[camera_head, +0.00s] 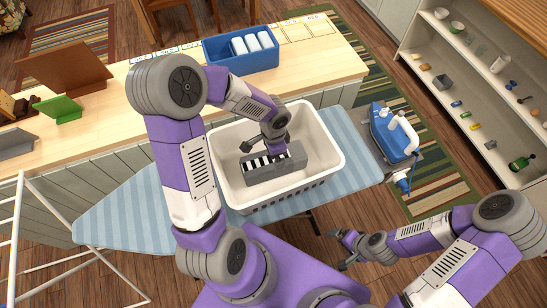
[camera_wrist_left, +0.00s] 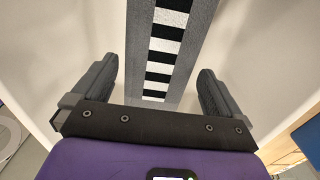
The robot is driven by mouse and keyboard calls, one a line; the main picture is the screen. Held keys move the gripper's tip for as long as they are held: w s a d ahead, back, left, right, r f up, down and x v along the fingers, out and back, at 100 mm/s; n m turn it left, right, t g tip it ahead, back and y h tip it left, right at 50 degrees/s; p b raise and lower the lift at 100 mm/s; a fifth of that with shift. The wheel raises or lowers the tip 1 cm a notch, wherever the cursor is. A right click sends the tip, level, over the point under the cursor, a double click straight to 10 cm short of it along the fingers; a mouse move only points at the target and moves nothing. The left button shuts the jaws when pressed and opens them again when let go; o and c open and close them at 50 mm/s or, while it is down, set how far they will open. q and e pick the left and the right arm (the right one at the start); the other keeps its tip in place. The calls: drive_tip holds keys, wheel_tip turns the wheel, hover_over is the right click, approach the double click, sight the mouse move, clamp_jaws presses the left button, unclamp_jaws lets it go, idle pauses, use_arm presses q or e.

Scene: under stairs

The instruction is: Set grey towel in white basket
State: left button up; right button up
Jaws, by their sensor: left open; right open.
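The white basket (camera_head: 332,155) stands on the blue-striped ironing board. The grey towel (camera_head: 290,163), with a black and white striped band, lies inside the basket on its floor. My left gripper (camera_head: 263,146) reaches down into the basket just above the towel. In the left wrist view the towel (camera_wrist_left: 199,45) runs between the two fingers (camera_wrist_left: 157,88), which are open and stand apart on either side of it.
The ironing board (camera_head: 115,212) carries the basket; a blue iron (camera_head: 393,135) stands at its right end. Behind is a wooden counter (camera_head: 165,115) with a blue crate (camera_head: 240,52). White shelves (camera_head: 470,90) with small items stand at the right. A white rack (camera_head: 15,220) is at left.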

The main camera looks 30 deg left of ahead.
use_arm(q)
drive_tip(key=shift+r+p, duration=0.35)
drive_tip(key=shift+r, duration=2.45)
drive_tip(key=shift+r, duration=0.1)
